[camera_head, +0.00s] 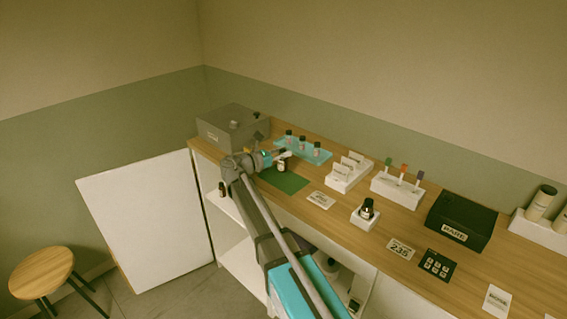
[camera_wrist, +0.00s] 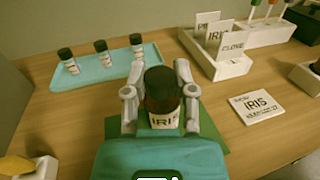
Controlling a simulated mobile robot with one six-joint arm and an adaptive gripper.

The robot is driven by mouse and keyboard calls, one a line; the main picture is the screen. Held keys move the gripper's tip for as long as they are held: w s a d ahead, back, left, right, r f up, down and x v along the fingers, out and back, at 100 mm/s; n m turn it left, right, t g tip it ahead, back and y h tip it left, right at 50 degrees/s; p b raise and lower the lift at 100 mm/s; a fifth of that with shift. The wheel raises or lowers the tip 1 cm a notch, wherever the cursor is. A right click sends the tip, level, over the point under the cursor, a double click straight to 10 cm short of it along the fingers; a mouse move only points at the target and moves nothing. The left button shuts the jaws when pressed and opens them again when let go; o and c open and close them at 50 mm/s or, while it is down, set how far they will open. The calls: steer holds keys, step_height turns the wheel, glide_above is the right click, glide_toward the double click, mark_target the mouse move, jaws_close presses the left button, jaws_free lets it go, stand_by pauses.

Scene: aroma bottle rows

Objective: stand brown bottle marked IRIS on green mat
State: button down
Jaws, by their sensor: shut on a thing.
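My gripper (camera_wrist: 160,92) is shut on the brown bottle marked IRIS (camera_wrist: 163,102), with one finger on each side of it. The bottle has a dark cap, a white label and looks upright. In the head view the bottle (camera_head: 282,168) shows at the end of my arm, over the green mat (camera_head: 291,184). The mat (camera_wrist: 213,140) is mostly hidden behind bottle and gripper in the wrist view. I cannot tell whether the bottle's base touches it.
A light-blue tray (camera_wrist: 88,76) with three dark-capped bottles stands behind the mat. A white holder (camera_wrist: 230,68) with name cards stands to the right, and an IRIS card (camera_wrist: 257,107) lies on the wooden counter. A grey box (camera_head: 232,128) stands at the far left end.

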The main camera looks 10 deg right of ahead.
mark_target(283, 160)
steer(key=shift+w+f+b, duration=0.4)
steer(key=shift+f+b, duration=0.15)
steer(key=shift+d+f+b, duration=0.1)
steer(key=shift+f+b, duration=1.35)
steer(key=shift+f, duration=0.15)
steer(key=shift+c, duration=2.2)
jaws_free()
steer(key=shift+r, duration=0.25)
steer(key=v, duration=1.2)
steer(key=shift+f, duration=0.1)
